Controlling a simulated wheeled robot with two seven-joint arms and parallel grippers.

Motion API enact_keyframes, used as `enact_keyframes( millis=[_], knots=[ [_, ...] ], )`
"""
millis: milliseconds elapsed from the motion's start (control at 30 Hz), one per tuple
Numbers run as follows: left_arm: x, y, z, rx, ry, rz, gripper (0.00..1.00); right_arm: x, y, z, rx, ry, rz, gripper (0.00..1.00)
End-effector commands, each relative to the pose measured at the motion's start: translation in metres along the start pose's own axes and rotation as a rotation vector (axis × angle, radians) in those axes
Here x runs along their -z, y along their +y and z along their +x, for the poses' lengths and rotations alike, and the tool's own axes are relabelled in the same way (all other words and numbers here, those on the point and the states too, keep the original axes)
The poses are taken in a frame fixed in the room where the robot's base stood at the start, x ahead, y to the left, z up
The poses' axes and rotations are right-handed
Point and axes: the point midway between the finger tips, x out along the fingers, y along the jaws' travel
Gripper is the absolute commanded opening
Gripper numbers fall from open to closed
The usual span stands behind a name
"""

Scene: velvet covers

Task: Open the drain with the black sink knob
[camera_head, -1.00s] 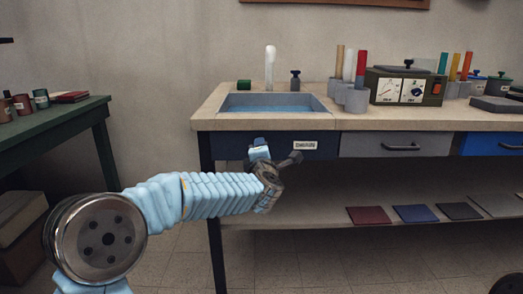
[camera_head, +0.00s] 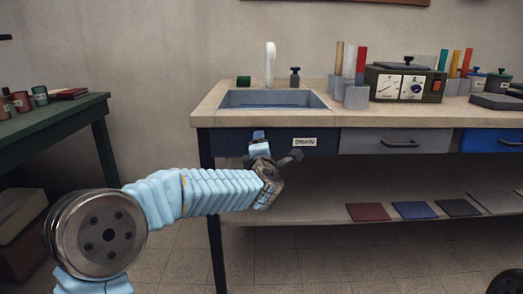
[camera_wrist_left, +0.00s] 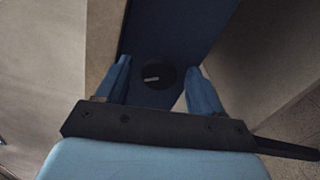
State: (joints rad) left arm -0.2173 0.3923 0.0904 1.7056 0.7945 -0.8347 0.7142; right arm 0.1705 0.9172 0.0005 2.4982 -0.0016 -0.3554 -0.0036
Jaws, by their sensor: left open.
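The black sink knob (camera_wrist_left: 152,74), round with a pale pointer mark lying nearly level, sits on the dark blue front panel (camera_wrist_left: 190,22) in the left wrist view. My left gripper (camera_wrist_left: 161,70) is open, its two blue fingers on either side of the knob with gaps visible. In the head view my left gripper (camera_head: 277,150) is at the panel under the sink, beside the white label (camera_head: 305,142), and the knob is hidden there. The sink basin (camera_head: 275,92) is set in the counter, with a bluish-grey surface low inside it. My right gripper is out of view.
A white faucet (camera_head: 270,62), a green block (camera_head: 244,81) and a dark bottle (camera_head: 295,77) stand behind the basin. Grey drawer (camera_head: 388,143) and its handle are right of the panel. A shelf (camera_head: 300,212) with coloured tiles lies below. A green table (camera_head: 60,118) stands left.

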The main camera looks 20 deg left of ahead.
Motion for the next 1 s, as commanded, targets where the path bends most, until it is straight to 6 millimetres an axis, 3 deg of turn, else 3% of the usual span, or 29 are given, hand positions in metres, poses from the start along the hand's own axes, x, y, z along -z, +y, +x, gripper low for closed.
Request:
enact_keyframes(
  millis=[167, 633, 800, 1000],
  knots=[
    [0.0, 0.0, -0.015, -0.001, -0.001, -0.001, 0.67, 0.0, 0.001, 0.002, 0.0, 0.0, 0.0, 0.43],
    [-0.001, 0.0, -0.119, 0.0, -0.003, 0.0, 0.67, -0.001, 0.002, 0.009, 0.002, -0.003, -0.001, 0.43],
    [0.0, -0.001, -0.136, 0.001, 0.0, 0.0, 0.67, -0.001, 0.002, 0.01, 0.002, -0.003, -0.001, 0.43],
    [0.0, 0.0, -0.138, 0.001, 0.0, 0.0, 0.67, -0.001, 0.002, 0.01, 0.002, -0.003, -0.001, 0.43]
  ],
)
